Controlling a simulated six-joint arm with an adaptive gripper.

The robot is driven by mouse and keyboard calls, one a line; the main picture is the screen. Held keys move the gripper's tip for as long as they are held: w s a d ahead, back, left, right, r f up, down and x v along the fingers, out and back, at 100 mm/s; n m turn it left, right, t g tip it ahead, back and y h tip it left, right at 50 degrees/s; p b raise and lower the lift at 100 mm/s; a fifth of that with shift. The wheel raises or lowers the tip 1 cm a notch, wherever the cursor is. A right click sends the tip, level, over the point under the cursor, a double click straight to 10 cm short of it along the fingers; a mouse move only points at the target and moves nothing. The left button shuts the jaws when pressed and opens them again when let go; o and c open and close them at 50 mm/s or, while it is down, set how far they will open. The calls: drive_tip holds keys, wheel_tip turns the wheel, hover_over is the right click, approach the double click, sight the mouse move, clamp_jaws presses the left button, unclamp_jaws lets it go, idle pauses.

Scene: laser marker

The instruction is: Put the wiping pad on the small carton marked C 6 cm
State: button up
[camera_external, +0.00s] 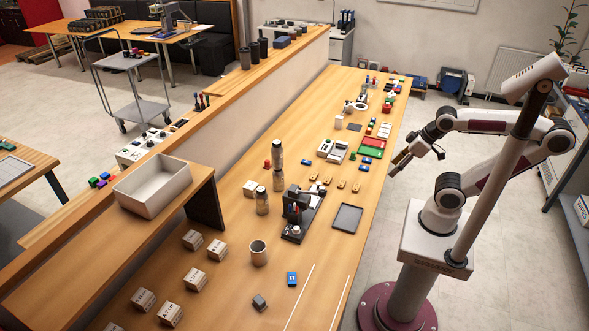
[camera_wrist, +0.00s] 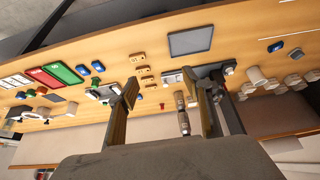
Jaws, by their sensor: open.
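Several small cartons stand on the near left of the bench: one (camera_external: 192,239), another (camera_external: 217,249), a third (camera_external: 195,279) and others by the left edge (camera_external: 143,299). Their markings are too small to read, so I cannot tell which is C. A small dark grey block (camera_external: 259,302), perhaps the wiping pad, lies right of the cartons; it also shows in the wrist view (camera_wrist: 297,53). My gripper (camera_external: 398,163) is open and empty, beyond the bench's right edge and far from the block and cartons. Its two fingers (camera_wrist: 162,92) stand apart in the wrist view.
A blue block (camera_external: 292,279) and a cup (camera_external: 258,253) stand near the grey block. A black machine (camera_external: 299,212), jars (camera_external: 278,152) and a dark tray (camera_external: 347,218) occupy mid-bench. An open white bin (camera_external: 153,187) sits on the raised shelf. Bare wood surrounds the grey block.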

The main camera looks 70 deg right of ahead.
drive_tip(key=shift+w+a, duration=0.1)
drive_tip(key=w+a+m+g+y, duration=0.1)
drive_tip(key=w+a+m+y, duration=0.3)
drive_tip(key=w+a, duration=0.8)
drive_tip(key=w+a+m+y, duration=0.2)
drive_tip(key=w+a+m, duration=0.55)
drive_tip(key=a, duration=0.75)
drive_tip(key=m+g+y, duration=0.1)
drive_tip(key=m+y, duration=0.1)
drive_tip(key=m, duration=0.9)
approach(259, 303)
drive_tip(key=shift+w+d+f+n, duration=0.15)
drive_tip(key=shift+w+d+f, duration=0.1)
drive_tip(key=shift+f, duration=0.3)
drive_tip(key=shift+w+d+f+n, duration=0.1)
drive_tip(key=shift+w+d+f, duration=0.15)
drive_tip(key=shift+f, duration=0.25)
drive_tip(key=shift+a+f, duration=0.3)
drive_tip(key=shift+f, duration=0.1)
drive_tip(key=shift+a+f, duration=0.2)
drive_tip(key=shift+f, duration=0.05)
drive_tip(key=shift+x, duration=1)
